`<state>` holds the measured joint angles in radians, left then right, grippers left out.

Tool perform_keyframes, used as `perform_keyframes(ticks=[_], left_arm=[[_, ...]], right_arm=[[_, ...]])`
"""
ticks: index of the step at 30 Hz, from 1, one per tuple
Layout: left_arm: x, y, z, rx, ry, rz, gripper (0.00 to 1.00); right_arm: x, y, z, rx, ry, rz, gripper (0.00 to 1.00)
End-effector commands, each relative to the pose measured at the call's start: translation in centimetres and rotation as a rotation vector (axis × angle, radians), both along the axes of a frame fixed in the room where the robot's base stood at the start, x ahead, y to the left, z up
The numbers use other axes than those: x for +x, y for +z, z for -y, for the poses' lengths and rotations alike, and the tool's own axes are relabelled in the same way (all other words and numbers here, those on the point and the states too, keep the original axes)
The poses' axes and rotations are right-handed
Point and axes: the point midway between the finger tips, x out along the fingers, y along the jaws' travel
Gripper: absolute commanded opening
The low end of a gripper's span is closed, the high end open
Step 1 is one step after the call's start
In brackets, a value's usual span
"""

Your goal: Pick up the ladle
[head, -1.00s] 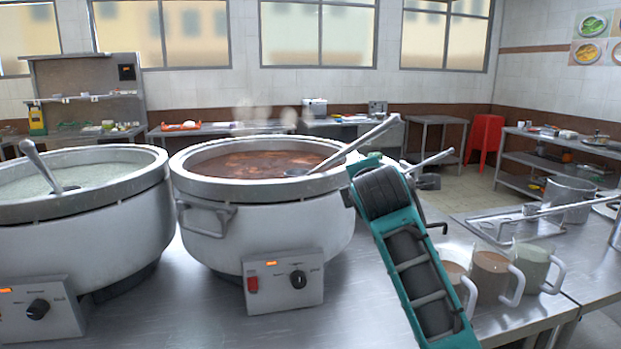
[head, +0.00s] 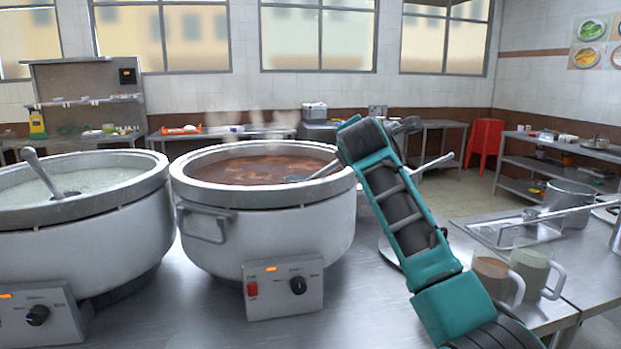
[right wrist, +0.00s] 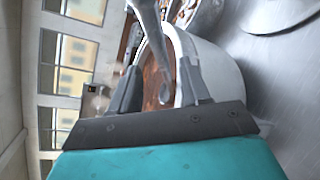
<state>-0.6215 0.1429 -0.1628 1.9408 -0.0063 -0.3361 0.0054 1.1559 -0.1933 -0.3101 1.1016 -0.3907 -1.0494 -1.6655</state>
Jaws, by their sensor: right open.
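A metal ladle (head: 322,171) rests in the middle stockpot (head: 262,230) of red-brown soup. Its bowl end lies at the soup, and my right arm hides its upper handle in the head view. My right gripper (head: 408,126) is raised above the pot's right side, its fingers hard to make out there. In the right wrist view, the right gripper (right wrist: 160,88) is open, and the ladle's handle (right wrist: 150,32) runs between and beyond its fingers. I cannot tell whether they touch it. My left gripper is out of view.
A stockpot of pale congee (head: 80,225) with another ladle (head: 45,172) stands at left. Mugs (head: 535,270) stand right of my arm. The counter front (head: 200,315) is clear.

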Motion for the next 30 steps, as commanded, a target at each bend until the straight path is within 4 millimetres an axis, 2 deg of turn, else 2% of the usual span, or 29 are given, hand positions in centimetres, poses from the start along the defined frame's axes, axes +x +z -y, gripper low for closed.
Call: perform_keyframes(ticks=[5,18,30], left_arm=[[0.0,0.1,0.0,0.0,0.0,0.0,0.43],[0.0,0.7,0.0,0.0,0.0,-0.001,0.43],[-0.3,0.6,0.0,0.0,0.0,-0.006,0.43]], right_arm=[[0.7,-0.2,0.1,0.001,0.0,0.0,0.46],[4.5,-1.4,0.5,0.0,-0.001,0.001,0.46],[5.0,-1.6,0.5,0.0,0.001,0.001,0.46]])
